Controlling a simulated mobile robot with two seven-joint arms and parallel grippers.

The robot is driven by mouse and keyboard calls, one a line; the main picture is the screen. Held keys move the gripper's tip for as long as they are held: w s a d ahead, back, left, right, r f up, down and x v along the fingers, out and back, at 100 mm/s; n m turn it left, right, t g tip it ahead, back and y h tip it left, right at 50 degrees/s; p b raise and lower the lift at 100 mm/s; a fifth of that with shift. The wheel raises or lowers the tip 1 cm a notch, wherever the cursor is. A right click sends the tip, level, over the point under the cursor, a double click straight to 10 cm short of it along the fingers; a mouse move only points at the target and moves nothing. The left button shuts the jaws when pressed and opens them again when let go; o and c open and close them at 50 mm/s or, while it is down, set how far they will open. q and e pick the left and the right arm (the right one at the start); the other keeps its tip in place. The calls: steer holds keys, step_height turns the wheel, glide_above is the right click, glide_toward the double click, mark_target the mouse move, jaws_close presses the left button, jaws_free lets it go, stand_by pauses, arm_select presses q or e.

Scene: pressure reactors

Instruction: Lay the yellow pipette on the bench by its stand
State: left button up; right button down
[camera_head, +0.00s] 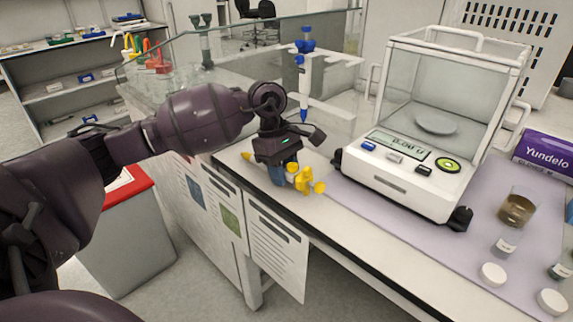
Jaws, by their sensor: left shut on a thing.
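The yellow pipette (305,181) is at the front left edge of the white bench (328,210), low over it or on it; I cannot tell if it touches. It lies roughly level, its yellow knobs to the right and a yellow end showing on the left. My left gripper (277,174) points down and is shut on the pipette, hiding its middle. The pipette stand (340,60) is behind the gripper. A blue-topped pipette (304,75) hangs upright there, tip down. My right gripper is out of view.
A balance (420,165) with a glass draft shield stands close on the right. A brown-filled beaker (516,208), small vials and white caps are farther right. Papers (280,245) hang down the bench front. A red-topped grey bin (130,225) stands on the floor at left.

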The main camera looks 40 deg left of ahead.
arm_select(q)
steer(key=shift+f, duration=0.3)
steer(key=o, duration=1.1)
steer(key=shift+r, duration=0.15)
steer(key=p+v, duration=0.1)
steer(key=v, duration=0.8)
steer(key=shift+v, duration=0.85)
steer(key=shift+s, duration=0.1)
